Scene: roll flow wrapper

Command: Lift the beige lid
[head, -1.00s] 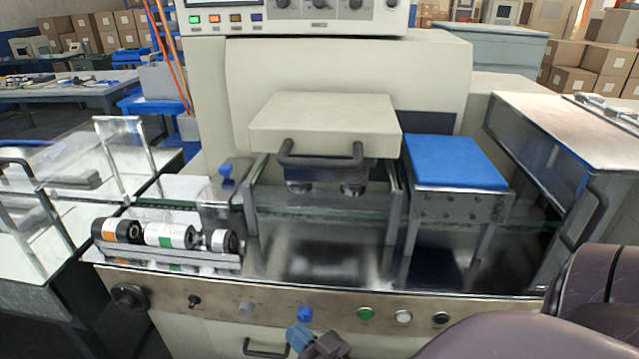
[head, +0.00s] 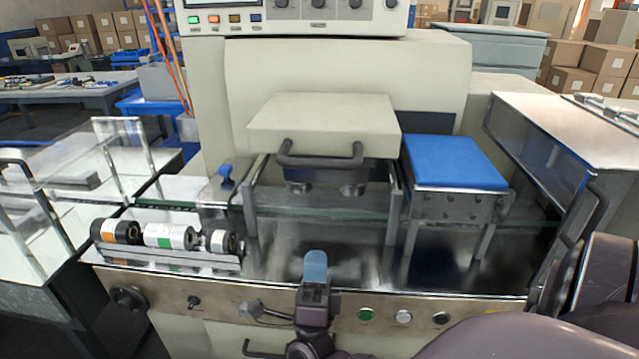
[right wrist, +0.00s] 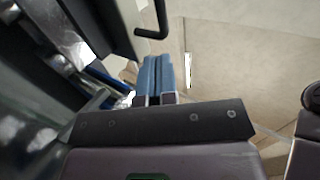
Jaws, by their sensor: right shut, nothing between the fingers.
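The beige lid (head: 325,122) is a flat block in the middle of the machine in the head view, with a dark handle (head: 320,160) on its front edge. It sits level above the steel deck. My right gripper (head: 315,262) has blue fingertips and is below and in front of the handle, apart from it, over the deck's front edge. The right wrist view shows its blue fingers (right wrist: 155,75) together and empty. A dark curved handle (right wrist: 155,32) shows beyond them there. My left gripper is not in view.
Several rolls (head: 168,238) lie in a tray at the left front. A blue pad (head: 455,162) on a metal stand is right of the lid. The front panel (head: 410,308) carries buttons and knobs. The deck below the lid is clear.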

